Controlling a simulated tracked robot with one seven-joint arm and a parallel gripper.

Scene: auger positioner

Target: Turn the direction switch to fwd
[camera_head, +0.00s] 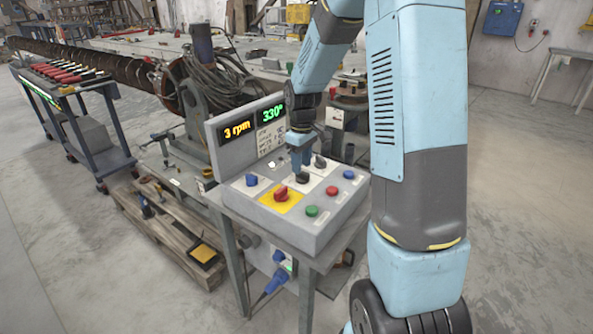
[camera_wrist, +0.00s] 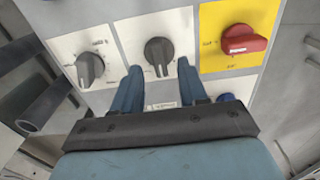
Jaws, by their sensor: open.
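The control box (camera_head: 300,232) carries two black rotary knobs on white plates. The middle knob (camera_wrist: 159,52) points almost straight down in the wrist view; the other black knob (camera_wrist: 89,68) is to its left and also shows in the head view (camera_head: 319,161). I cannot read the labels well enough to tell which is the direction switch. My gripper (camera_wrist: 160,68) is open and empty, its fingertips to either side of and just below the middle knob in the picture. In the head view my gripper (camera_head: 302,170) is low over the panel and partly hides that knob.
A red switch (camera_wrist: 243,40) on a yellow plate is right of the middle knob. Blue (camera_head: 252,180), red (camera_head: 333,190) and green (camera_head: 312,211) buttons surround the knobs. An upright display (camera_head: 237,130) reads 3 rpm and 330°. A tool cart (camera_head: 75,90) stands at left.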

